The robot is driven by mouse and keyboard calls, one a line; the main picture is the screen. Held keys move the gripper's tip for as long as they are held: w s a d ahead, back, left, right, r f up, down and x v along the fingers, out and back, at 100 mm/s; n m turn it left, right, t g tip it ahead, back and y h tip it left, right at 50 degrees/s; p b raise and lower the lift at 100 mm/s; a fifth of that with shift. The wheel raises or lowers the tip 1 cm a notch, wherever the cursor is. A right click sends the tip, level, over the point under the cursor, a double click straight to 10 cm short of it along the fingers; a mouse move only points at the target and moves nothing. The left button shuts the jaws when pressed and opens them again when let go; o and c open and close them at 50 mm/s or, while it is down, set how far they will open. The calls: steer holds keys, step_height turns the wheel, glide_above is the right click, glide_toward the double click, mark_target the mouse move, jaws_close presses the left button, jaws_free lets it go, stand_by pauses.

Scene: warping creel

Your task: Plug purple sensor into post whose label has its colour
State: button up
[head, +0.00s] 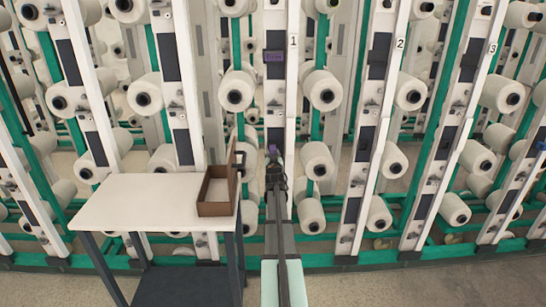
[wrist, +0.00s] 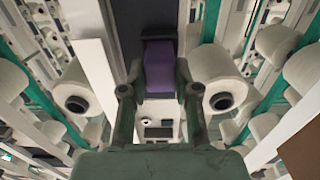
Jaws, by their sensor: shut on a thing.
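The purple sensor (wrist: 160,68) is a small block between the two fingertips in the wrist view. My gripper (wrist: 160,92) is shut on it and holds it upright in front of a post. In the head view my gripper (head: 274,172) is low in front of the post numbered 1 (head: 293,41), with a bit of the purple sensor (head: 272,150) showing at its tip. A purple label (head: 273,57) sits on a dark panel high on this post, above my gripper. In the head view, my gripper partly hides the sensor.
A white table (head: 135,200) stands left of my arm, with an open brown box (head: 217,208) at its right edge, close to my gripper. White yarn bobbins (head: 317,160) stick out on both sides of the post. Posts numbered 2 (head: 399,44) and 3 (head: 492,48) stand to the right.

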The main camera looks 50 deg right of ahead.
steer(key=shift+w+d, duration=0.1)
stand_by(0.5)
steer(key=o, duration=1.4)
steer(key=shift+c, duration=0.2)
steer(key=b+v, duration=0.1)
steer(key=v, duration=0.6)
